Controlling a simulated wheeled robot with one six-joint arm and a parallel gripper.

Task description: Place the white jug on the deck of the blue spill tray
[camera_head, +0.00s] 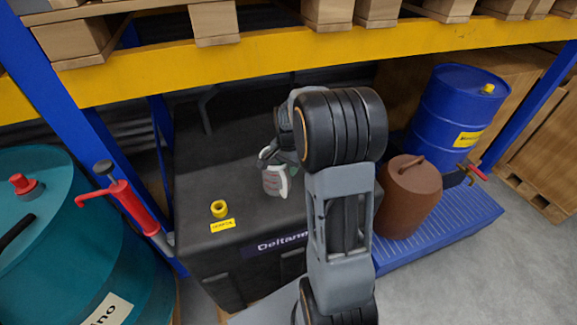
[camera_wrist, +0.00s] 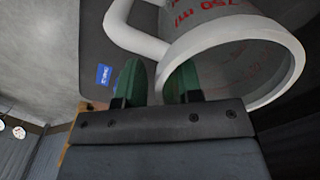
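The white jug (camera_head: 276,182) has red markings and sits over the top of the black tank, below my gripper (camera_head: 277,152). I cannot tell whether it rests on the tank or is just above it. In the wrist view the jug (camera_wrist: 235,30) fills the upper right, its round rim toward the camera and its handle at the left. My green fingers (camera_wrist: 155,82) stand close on either side of the near left part of the rim. Whether they press on it is not clear. The blue spill tray (camera_head: 440,232) lies on the floor at the right, its front deck bare.
A brown canister (camera_head: 409,197) and a blue drum (camera_head: 455,115) stand on the tray. The black tank (camera_head: 205,180) has a yellow cap (camera_head: 219,208). A teal drum (camera_head: 45,240) with a red pump (camera_head: 125,200) is at left. A yellow rack beam (camera_head: 250,55) runs overhead.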

